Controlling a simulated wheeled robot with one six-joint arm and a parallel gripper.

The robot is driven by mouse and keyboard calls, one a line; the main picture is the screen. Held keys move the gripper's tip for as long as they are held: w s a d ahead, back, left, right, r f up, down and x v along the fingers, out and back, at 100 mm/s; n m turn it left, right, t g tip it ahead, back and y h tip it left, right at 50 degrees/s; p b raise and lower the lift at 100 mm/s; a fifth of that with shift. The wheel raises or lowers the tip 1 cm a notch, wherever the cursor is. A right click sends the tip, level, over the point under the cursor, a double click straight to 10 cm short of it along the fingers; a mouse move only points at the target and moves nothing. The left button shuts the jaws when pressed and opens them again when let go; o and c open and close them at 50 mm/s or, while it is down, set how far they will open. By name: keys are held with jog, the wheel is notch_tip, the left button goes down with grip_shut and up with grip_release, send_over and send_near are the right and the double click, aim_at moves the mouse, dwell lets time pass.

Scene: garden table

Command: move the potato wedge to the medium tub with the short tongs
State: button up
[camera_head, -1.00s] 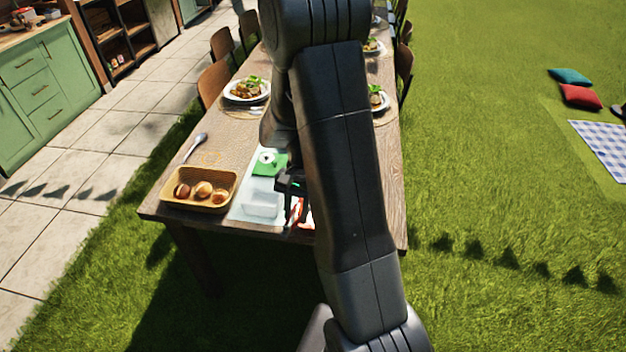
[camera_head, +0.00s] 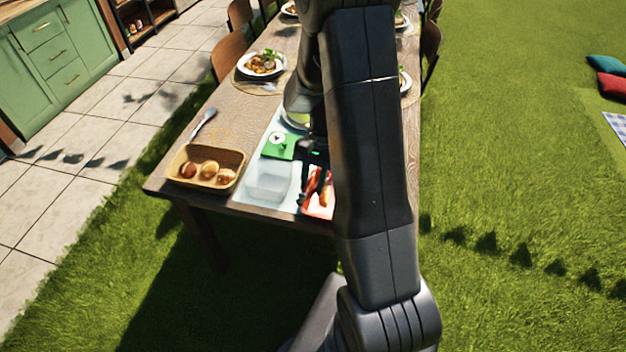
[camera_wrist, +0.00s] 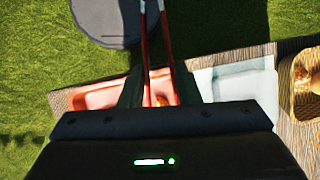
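My gripper (camera_wrist: 157,88) is shut on the red short tongs (camera_wrist: 153,45), whose two slim arms run between its dark fingers. In the head view, red tong arms (camera_head: 311,184) hang below my gripper, over a red-and-white tray (camera_head: 318,211) at the table's near edge. The tray also shows in the wrist view (camera_wrist: 95,96). A small orange piece, perhaps the potato wedge (camera_wrist: 161,100), shows between the fingers; I cannot tell whether the tongs touch it. A clear tub, apparently the medium tub (camera_head: 268,180), stands left of the tray; it also shows in the wrist view (camera_wrist: 235,82).
A wicker basket (camera_head: 206,181) with several round items stands left of the tub. A green card (camera_head: 279,146) lies behind the tub. A spoon-like utensil (camera_head: 203,123) and a plate of food (camera_head: 262,64) are farther back. My arm hides the table's right part.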

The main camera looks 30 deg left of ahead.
notch_tip(320, 180, down, 10)
jog(key=b, duration=0.6)
jog(key=shift+r+b, duration=0.2)
jog(key=shift+b, duration=0.2)
jog(key=shift+o, duration=0.2)
grip_shut()
jog(key=shift+r, duration=0.15)
notch_tip(320, 180, up, 12)
jog(key=p, duration=0.8)
jog(key=shift+p, duration=0.4)
